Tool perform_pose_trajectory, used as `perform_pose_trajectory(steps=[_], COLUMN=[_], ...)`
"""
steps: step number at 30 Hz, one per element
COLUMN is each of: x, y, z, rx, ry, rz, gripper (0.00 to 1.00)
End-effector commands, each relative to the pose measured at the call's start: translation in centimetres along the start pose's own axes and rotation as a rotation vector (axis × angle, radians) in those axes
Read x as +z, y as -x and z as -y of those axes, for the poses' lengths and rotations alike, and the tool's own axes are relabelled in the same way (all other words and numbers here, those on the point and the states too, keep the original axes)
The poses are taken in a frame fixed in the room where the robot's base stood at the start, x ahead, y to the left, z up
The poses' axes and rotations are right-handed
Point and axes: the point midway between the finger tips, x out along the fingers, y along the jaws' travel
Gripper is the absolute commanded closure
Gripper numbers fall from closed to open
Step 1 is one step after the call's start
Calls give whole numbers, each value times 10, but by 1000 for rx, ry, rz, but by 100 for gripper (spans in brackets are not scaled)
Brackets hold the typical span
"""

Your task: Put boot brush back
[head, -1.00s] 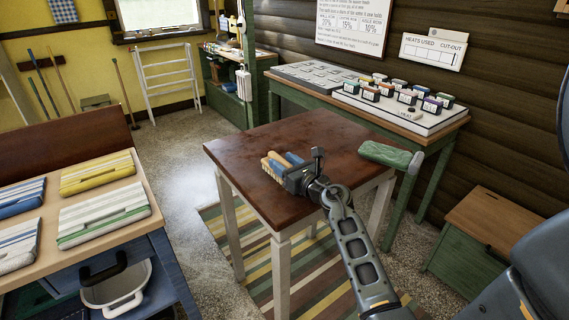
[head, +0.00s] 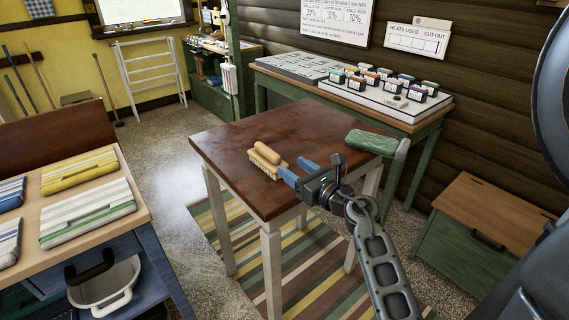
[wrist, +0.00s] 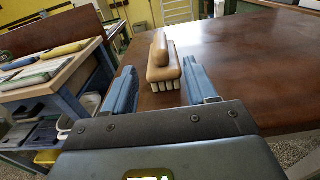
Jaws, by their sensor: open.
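The boot brush (head: 266,159), with a tan wooden body, a rounded handle on top and pale bristles below, sits on the dark brown table (head: 225,143) near its left front edge. My gripper (head: 297,171) is open, its blue fingers at the table's front edge, just short of the brush and apart from it. In the wrist view the brush (wrist: 164,62) stands bristles down, ahead of and between the two open fingers (wrist: 158,92). Nothing is held.
A green cloth-like object (head: 371,142) lies at the table's right corner. A left bench (head: 117,225) bears folded striped towels. Behind, a green-legged table (head: 432,122) holds several small boxes. A green chest (head: 458,259) stands at right. Striped rug (head: 253,290) lies below.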

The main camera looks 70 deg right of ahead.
Motion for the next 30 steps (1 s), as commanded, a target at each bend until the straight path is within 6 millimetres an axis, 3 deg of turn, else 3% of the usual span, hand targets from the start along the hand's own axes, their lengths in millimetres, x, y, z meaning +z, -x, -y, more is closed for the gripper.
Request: perform_pose_trajectory(steps=[10,14,17,22,27,30], x=[0,-1,-1,5,14,17], y=[15,23,44,108,180,221], z=[-1,-29,-77,-162,-210,-223], rx=[3,46,124,271,322,285], ry=[-4,-115,-348,-939,-1551,-1897], rz=[0,16,33,-9,-165,-300], gripper=[43,43,43,43,43,43])
